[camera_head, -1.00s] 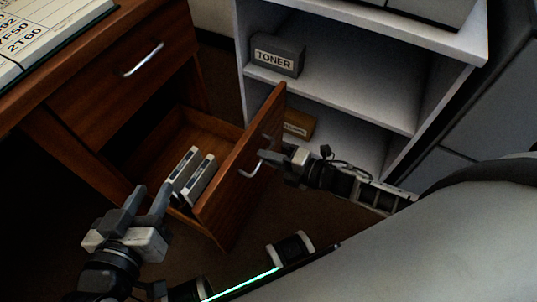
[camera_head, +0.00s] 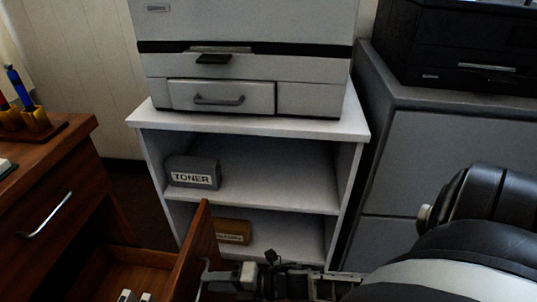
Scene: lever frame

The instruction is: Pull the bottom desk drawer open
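The bottom desk drawer (camera_head: 137,272) stands pulled out from the wooden desk at the lower left. Its upright front panel (camera_head: 194,252) shows nearly edge-on, with a metal handle (camera_head: 203,272) on its outer side. The tops of pale items (camera_head: 132,296) show inside, cut off by the bottom edge. My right gripper (camera_head: 214,278) is at the handle, its fingertips overlapping it in the picture. I cannot tell whether its fingers are closed around the handle. My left gripper is out of view.
The upper drawer (camera_head: 50,212) is shut. A white shelf unit (camera_head: 258,124) behind holds a grey toner box (camera_head: 192,172), a brown box (camera_head: 233,231) and a printer (camera_head: 248,62). A grey cabinet (camera_head: 440,165) stands at right. Dark floor lies between desk and shelf.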

